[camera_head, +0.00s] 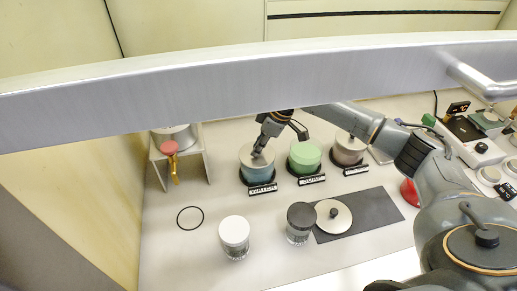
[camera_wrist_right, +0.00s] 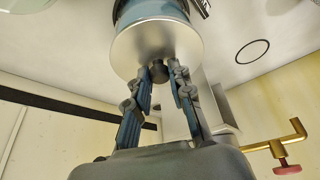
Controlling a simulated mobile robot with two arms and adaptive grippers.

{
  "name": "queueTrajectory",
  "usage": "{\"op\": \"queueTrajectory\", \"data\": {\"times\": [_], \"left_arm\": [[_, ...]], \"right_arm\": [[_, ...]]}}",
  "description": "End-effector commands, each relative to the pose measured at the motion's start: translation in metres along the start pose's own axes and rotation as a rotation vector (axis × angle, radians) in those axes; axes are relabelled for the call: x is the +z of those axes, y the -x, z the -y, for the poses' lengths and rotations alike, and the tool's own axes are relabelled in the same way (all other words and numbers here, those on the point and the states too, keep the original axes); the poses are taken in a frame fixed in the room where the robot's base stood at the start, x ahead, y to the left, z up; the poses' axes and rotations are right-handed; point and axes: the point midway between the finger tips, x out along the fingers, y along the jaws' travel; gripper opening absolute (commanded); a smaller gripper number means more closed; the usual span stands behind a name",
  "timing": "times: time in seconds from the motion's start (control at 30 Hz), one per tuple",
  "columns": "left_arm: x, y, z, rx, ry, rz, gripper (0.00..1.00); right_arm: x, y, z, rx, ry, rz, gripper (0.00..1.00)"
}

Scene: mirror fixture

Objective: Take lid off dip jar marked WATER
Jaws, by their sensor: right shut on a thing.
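The dip jar marked WATER (camera_head: 258,176) is blue-grey and stands upright in a dark holder with its name plate in front. Its metal lid (camera_head: 246,153) is a round disc with a dark knob, and it looks seated on the jar. My right gripper (camera_head: 259,152) is over the lid, with its fingers shut on the knob. In the right wrist view the gripper (camera_wrist_right: 160,75) has a finger on each side of the knob, below the shiny lid (camera_wrist_right: 150,45) and the blue jar (camera_wrist_right: 150,12). My left gripper is not in view.
A green jar (camera_head: 304,158) and a pinkish jar (camera_head: 348,153) stand close to the right. A dark mat (camera_head: 382,211) bears a round knobbed lid (camera_head: 340,222). White-topped (camera_head: 234,232) and black-topped (camera_head: 300,218) jars stand in front. A thin ring (camera_head: 179,217) lies left.

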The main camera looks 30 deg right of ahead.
Motion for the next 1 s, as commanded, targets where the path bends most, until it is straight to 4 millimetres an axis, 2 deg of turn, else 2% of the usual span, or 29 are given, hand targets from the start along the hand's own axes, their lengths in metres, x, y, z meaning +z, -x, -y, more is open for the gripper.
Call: {"op": "queueTrajectory", "data": {"times": [0.23,0.53,0.8,1.0], "left_arm": [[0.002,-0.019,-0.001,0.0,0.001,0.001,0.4],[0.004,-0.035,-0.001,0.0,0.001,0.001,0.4],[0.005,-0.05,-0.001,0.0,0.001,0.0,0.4],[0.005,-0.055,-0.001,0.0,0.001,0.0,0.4]], "right_arm": [[-0.011,0.025,-0.001,0.004,0.002,-0.006,0.0],[-0.003,0.092,0.039,0.006,0.003,-0.003,0.0],[0.021,0.127,0.082,0.003,0.001,-0.001,0.0],[0.03,0.144,0.1,0.002,0.0,0.0,0.0]]}}
